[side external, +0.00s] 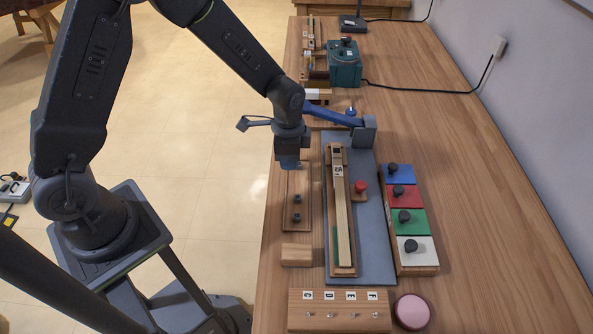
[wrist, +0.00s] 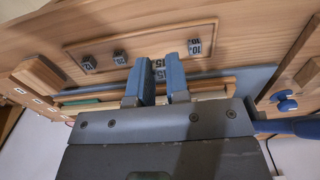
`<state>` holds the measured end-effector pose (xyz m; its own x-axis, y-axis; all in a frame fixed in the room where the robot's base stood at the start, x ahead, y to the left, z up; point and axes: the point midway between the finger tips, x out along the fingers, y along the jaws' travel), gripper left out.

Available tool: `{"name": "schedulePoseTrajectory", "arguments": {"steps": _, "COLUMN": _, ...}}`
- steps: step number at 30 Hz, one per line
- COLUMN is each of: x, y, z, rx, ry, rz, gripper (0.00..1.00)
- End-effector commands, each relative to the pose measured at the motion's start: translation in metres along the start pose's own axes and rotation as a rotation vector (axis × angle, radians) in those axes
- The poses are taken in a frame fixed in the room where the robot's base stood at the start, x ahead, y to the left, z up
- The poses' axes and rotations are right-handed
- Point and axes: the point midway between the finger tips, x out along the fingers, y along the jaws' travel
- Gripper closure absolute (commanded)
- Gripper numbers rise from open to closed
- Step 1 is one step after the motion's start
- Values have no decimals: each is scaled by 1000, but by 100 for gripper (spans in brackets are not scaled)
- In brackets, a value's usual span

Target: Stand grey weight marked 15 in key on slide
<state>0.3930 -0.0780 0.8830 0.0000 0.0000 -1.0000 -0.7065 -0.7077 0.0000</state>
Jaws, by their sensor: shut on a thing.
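My gripper (wrist: 158,82) has its two blue fingers shut on a grey weight marked 15 (wrist: 159,69), whose marked faces show between the fingertips in the wrist view. In the side view my gripper (side external: 290,164) points down over the far end of the wooden weight board (side external: 297,182), and the held weight is hidden there. Whether it still touches the board I cannot tell. The long wooden key on its slide (side external: 343,215) lies to the right of my gripper, on a blue-grey mat (side external: 372,225). A small marked block (side external: 338,171) shows near the key's far end; its number is unclear.
Other grey weights stand on the board, two toward its near end (side external: 297,208) and one (wrist: 194,46) beside my fingers. A red knob (side external: 361,187) stands right of the slide. A blue lever (side external: 332,115) crosses behind. Coloured knobbed blocks (side external: 403,195) line the right.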

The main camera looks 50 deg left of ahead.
Motion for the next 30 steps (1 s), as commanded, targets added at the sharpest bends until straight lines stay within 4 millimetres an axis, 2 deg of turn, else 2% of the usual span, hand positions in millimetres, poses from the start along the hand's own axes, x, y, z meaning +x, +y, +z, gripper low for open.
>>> {"name": "schedulePoseTrajectory", "arguments": {"steps": 3, "x": -18, "y": -14, "z": 25, "rx": -7, "ry": 3, "rz": -2, "gripper": 100}}
{"name": "schedulePoseTrajectory", "arguments": {"steps": 9, "x": -41, "y": -32, "z": 60, "rx": -5, "ry": 2, "rz": -2, "gripper": 100}}
{"name": "schedulePoseTrajectory", "arguments": {"steps": 14, "x": -52, "y": -41, "z": 77, "rx": -3, "ry": 1, "rz": 0, "gripper": 100}}
{"name": "schedulePoseTrajectory", "arguments": {"steps": 17, "x": -56, "y": -46, "z": 78, "rx": 1, "ry": 1, "rz": -1, "gripper": 100}}
{"name": "schedulePoseTrajectory", "arguments": {"steps": 20, "x": -58, "y": -54, "z": 64, "rx": 4, "ry": 1, "rz": -1, "gripper": 100}}
{"name": "schedulePoseTrajectory", "arguments": {"steps": 23, "x": -58, "y": -63, "z": 36, "rx": 7, "ry": 1, "rz": 0, "gripper": 100}}
{"name": "schedulePoseTrajectory", "arguments": {"steps": 30, "x": -57, "y": -75, "z": -48, "rx": 7, "ry": 0, "rz": 1, "gripper": 100}}
